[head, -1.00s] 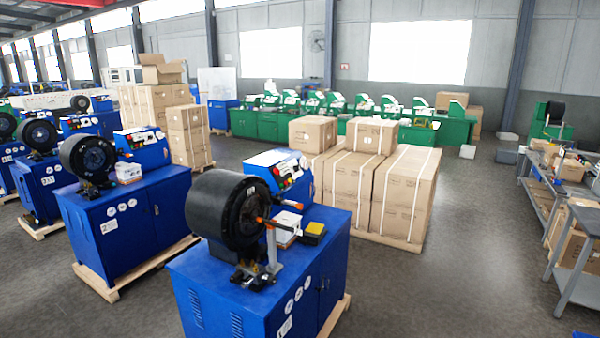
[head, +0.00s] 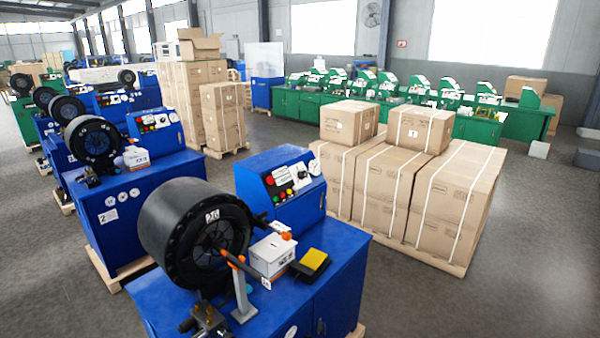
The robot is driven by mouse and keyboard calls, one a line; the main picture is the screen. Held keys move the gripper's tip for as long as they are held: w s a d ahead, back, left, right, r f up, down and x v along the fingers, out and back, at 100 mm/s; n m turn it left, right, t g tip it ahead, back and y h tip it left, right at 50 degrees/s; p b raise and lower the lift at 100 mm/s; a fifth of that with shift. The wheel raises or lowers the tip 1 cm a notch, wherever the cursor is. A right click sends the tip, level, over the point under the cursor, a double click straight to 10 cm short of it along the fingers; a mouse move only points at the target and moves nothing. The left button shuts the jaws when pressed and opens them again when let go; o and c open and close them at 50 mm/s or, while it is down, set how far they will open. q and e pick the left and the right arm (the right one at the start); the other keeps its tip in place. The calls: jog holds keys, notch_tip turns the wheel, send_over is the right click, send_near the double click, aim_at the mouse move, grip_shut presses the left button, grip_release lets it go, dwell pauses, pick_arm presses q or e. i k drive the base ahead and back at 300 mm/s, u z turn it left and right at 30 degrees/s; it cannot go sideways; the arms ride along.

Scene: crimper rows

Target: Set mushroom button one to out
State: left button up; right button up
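The nearest blue crimper (head: 340,262) stands at the lower middle of the head view. Its control panel (head: 294,178) slopes up behind the black crimping head (head: 200,232). A red button (head: 269,180) shows at the panel's upper left, among several small red, green and dark controls. It looks like a mushroom button, but at this size I cannot tell whether it is in or out. The second crimper (head: 130,205), with a "2" label, stands behind to the left with a similar panel (head: 155,122). Neither of my grippers is in view.
A white box (head: 270,257) and a yellow-topped pedal (head: 313,259) rest on the nearest crimper's top. An orange-tipped rod on a grey stand (head: 242,295) is in front of the crimping head. Strapped cartons (head: 440,200) stand right of it. Open floor (head: 535,240) lies far right.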

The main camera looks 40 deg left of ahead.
aim_at(270, 179)
jog(key=u, duration=0.3)
jog(key=i, duration=1.05)
jog(key=u, duration=1.65)
jog(key=i, duration=0.8)
jog(key=u, duration=0.8)
